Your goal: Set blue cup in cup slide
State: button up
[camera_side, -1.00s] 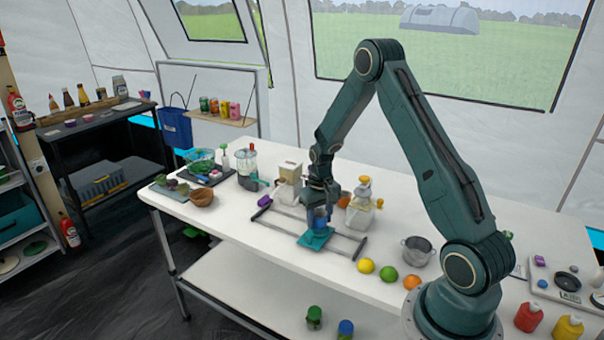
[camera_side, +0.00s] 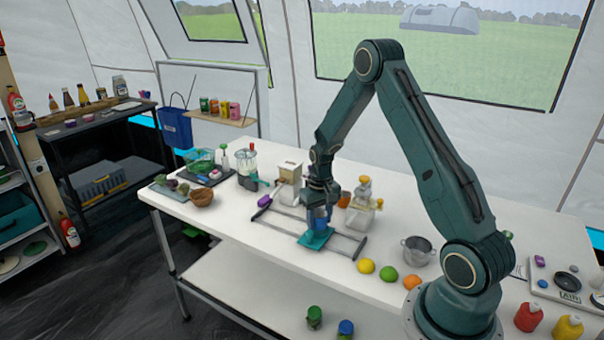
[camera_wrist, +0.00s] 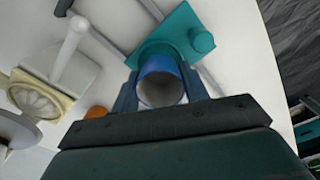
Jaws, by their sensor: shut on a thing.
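The blue cup (camera_wrist: 161,82) is between the fingers of my gripper (camera_wrist: 162,98) in the wrist view, with its open mouth facing the camera. My gripper (camera_side: 320,212) is shut on the cup (camera_side: 319,222) in the side view. The cup slide is a teal plate (camera_side: 314,240) on two dark rails, with a teal round knob (camera_wrist: 201,41). The cup is at the teal plate, beside the knob. Whether its base touches the plate is hidden.
The slide's dark end bar (camera_side: 361,248) lies on the white table. A lemon (camera_side: 366,266), a lime (camera_side: 387,273) and an orange (camera_side: 411,282) lie in front at the right, near a metal pot (camera_side: 416,250). A dispenser (camera_side: 288,184) and a yellow-topped jar (camera_side: 362,205) stand behind the slide.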

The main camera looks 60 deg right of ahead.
jog(key=shift+f, duration=0.75)
jog(key=o, duration=0.5)
jog(key=shift+c, duration=0.2)
jog(key=shift+r, duration=0.2)
notch_tip(320, 180, up, 11)
jog(key=shift+f, duration=0.15)
dwell(1.3)
dwell(0.4)
